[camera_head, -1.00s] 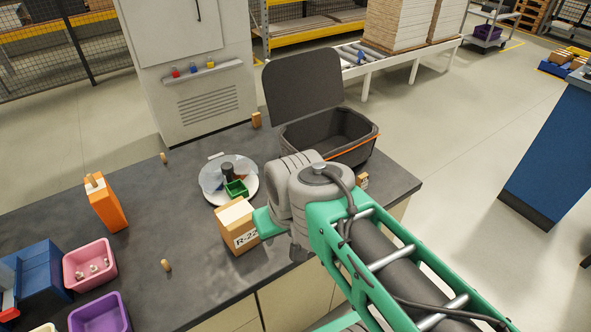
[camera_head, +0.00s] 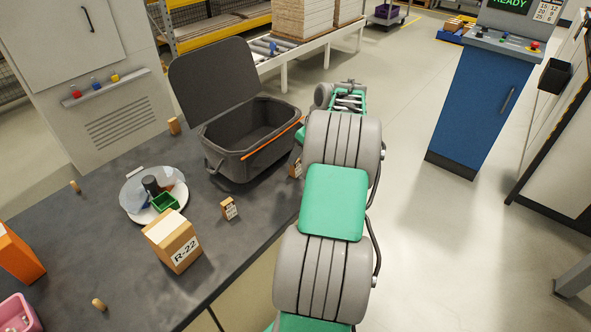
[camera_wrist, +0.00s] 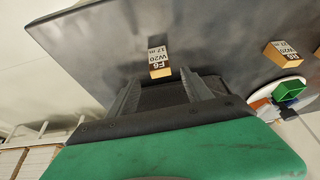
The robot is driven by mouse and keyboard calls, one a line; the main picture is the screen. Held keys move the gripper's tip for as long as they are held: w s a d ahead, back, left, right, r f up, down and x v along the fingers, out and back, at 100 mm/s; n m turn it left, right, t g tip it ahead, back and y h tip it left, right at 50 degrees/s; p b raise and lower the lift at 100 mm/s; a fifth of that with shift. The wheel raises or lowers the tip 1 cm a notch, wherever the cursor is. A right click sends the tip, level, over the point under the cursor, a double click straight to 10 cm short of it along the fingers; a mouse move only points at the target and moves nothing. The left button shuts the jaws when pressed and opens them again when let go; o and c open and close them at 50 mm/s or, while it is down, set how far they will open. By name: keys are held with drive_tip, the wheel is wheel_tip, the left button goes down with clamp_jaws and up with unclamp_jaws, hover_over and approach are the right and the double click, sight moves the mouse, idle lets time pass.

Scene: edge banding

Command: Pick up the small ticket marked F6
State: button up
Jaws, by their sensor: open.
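The small ticket marked F6 (camera_wrist: 158,58) is a little wooden block with a white and dark label. In the wrist view it sits on the dark tabletop, just beyond and between the fingertips of my open gripper (camera_wrist: 160,80). No finger visibly touches it. In the head view a small ticket (camera_head: 295,169), which appears to be the same one, stands near the table's right edge, partly beside my arm. My gripper is hidden behind my arm in the head view.
A second ticket (camera_head: 229,208) stands left of it, near the R-22 box (camera_head: 172,241) and a round tray (camera_head: 131,206) with a green container. An open black case (camera_head: 250,150) stands close behind.

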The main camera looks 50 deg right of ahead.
sight(295, 168)
drive_tip(key=p+x, duration=0.1)
drive_tip(key=x, duration=0.5)
clamp_jaws()
idle(0.4)
